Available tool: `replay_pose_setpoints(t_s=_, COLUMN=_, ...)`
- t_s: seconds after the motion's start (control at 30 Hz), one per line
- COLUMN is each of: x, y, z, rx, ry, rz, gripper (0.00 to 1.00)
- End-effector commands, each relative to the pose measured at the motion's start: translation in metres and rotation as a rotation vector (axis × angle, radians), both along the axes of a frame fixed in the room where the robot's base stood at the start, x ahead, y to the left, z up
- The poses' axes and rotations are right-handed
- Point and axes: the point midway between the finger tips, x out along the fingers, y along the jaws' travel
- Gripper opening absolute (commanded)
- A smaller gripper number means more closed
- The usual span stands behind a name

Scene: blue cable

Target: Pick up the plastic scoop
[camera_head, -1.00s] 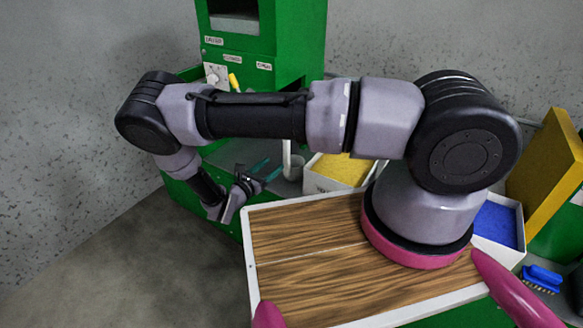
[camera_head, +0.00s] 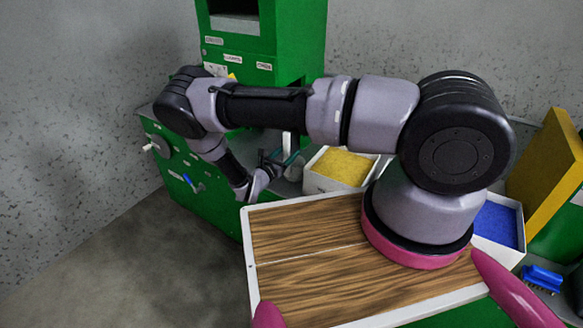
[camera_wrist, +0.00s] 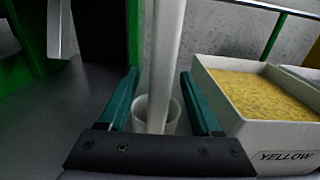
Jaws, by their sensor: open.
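A white upright piece, which looks like the plastic scoop's handle (camera_wrist: 164,50), rises out of a white cup (camera_wrist: 174,122) on the grey counter. My gripper (camera_wrist: 158,76) is open. In the head view my gripper (camera_head: 284,160) is at the counter beside the white piece (camera_head: 290,140), and the cup is mostly hidden.
A white bin of yellow grains labelled YELLOW (camera_wrist: 270,132) stands just right of my gripper. A green machine (camera_head: 260,50) rises behind. A bin of blue grains (camera_head: 497,224) and a blue brush (camera_head: 541,279) are farther right.

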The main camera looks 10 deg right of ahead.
Motion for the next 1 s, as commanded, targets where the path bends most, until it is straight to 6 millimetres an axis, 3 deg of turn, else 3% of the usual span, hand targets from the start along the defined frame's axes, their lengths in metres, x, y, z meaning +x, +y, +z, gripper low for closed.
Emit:
replay_pose_setpoints(t_s=0.17, x=0.0005, y=-0.0001, z=-0.0001, rx=0.001, ry=0.001, rz=0.001, gripper=0.65)
replay_pose_setpoints(t_s=0.33, x=0.0004, y=0.0001, z=-0.0001, rx=0.001, ry=0.001, rz=0.001, gripper=0.04)
replay_pose_setpoints(t_s=0.37, x=0.0003, y=0.0001, z=-0.0001, rx=0.001, ry=0.001, rz=0.001, gripper=0.0)
replay_pose_setpoints(t_s=1.0, x=0.0003, y=0.0003, z=0.0, rx=0.001, ry=0.0, rz=0.0, gripper=0.0)
